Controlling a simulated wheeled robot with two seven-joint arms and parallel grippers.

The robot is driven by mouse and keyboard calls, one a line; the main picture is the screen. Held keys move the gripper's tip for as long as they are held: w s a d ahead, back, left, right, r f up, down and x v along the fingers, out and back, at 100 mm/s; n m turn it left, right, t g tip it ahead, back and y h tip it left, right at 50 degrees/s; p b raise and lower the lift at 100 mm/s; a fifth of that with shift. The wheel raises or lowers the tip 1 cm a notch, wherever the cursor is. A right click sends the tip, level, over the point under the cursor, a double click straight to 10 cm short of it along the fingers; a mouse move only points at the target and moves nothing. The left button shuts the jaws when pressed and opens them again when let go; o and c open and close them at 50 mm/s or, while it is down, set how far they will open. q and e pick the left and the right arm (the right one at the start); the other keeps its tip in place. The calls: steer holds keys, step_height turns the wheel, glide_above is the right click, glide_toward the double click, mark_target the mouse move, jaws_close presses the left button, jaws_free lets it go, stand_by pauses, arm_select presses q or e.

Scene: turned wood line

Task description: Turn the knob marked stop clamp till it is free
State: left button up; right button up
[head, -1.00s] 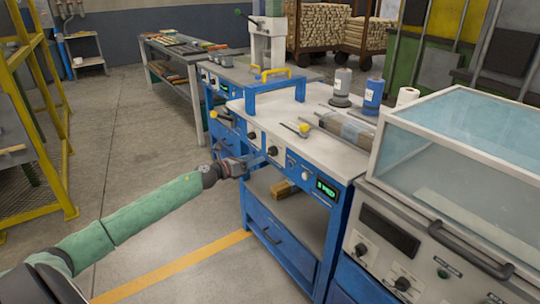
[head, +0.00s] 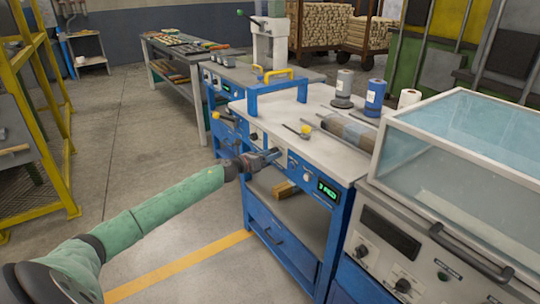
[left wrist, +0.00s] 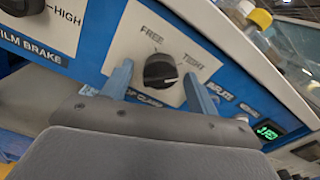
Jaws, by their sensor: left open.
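The stop clamp knob (left wrist: 160,70) is black and round, on a pale plate with FREE at upper left and TIGHT at right. Its white pointer line points right, roughly toward TIGHT. The label below reads "OP CLAMP", its start hidden by my gripper. My left gripper (head: 271,155) is at the front panel of the blue bench (head: 297,166). In the left wrist view its two blue fingers (left wrist: 159,80) are open, one on each side of the knob, with gaps visible. In the head view the gripper covers the knob. My right gripper is not in view.
The film brake knob (left wrist: 20,5) is on the panel at left. A green display (head: 328,190) is on the panel at right. A yellow-capped part (left wrist: 259,19) stands at the bench edge. A glass-covered machine (head: 450,140) stands close at right.

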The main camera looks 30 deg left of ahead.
arm_select(q)
steer(key=shift+c, duration=0.2)
steer(key=c, duration=1)
steer(key=shift+o, duration=0.2)
